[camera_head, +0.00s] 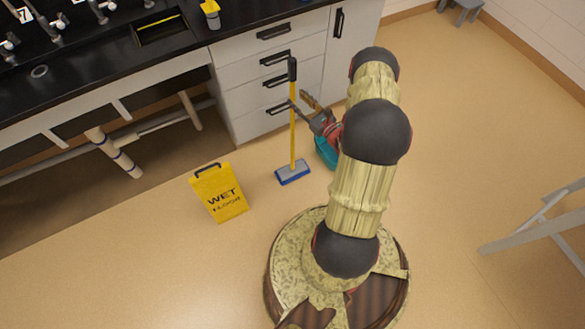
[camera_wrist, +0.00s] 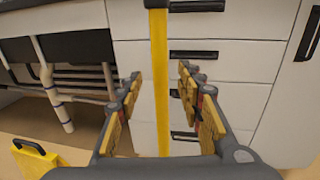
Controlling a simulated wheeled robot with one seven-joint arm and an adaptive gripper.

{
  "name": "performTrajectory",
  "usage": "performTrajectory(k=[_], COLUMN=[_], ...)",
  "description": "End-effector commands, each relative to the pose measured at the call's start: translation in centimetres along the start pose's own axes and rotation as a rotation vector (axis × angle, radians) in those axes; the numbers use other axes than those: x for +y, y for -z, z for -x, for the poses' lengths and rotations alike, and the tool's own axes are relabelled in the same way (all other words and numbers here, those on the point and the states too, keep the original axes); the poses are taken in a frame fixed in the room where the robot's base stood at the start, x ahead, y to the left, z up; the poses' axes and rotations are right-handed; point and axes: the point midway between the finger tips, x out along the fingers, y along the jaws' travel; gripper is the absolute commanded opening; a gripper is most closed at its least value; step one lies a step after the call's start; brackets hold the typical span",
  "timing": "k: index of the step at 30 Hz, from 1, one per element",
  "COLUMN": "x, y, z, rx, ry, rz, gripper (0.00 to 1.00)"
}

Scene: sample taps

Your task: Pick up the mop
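The mop stands upright on the floor in front of the drawers. Its yellow handle (camera_head: 293,145) has a black grip at the top, and its flat head (camera_head: 293,172) is grey and blue. My gripper (camera_head: 298,98) is at the upper part of the handle, with its fingers spread and pointing toward it. In the wrist view the yellow handle (camera_wrist: 159,90) runs vertically in the gap between the two open fingers (camera_wrist: 160,75), with space on both sides. I cannot tell exactly how deep it lies between the fingertips.
A yellow wet floor sign (camera_head: 220,195) stands left of the mop. White drawers (camera_head: 258,80) are close behind it. A teal object (camera_head: 326,153) is partly hidden behind my arm. A grey folding frame (camera_head: 530,225) stands at right. The floor between is clear.

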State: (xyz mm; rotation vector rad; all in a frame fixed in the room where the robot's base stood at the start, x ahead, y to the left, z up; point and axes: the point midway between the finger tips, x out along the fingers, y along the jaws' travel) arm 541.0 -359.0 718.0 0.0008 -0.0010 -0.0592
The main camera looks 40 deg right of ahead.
Motion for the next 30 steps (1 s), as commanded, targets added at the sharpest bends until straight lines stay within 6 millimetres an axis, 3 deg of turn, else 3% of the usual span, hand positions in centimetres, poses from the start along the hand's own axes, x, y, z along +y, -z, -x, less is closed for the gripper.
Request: performTrajectory(k=[9, 16, 30], x=[-0.1, -0.1, -0.1], y=[0.0, -0.1, -0.1], z=[-4.0, -4.1, -4.1], rx=[0.001, 0.001, 0.001], ry=[-0.002, -0.002, -0.002], rz=[0.000, 0.000, 0.000], gripper=[0.37, 0.36, 0.09])
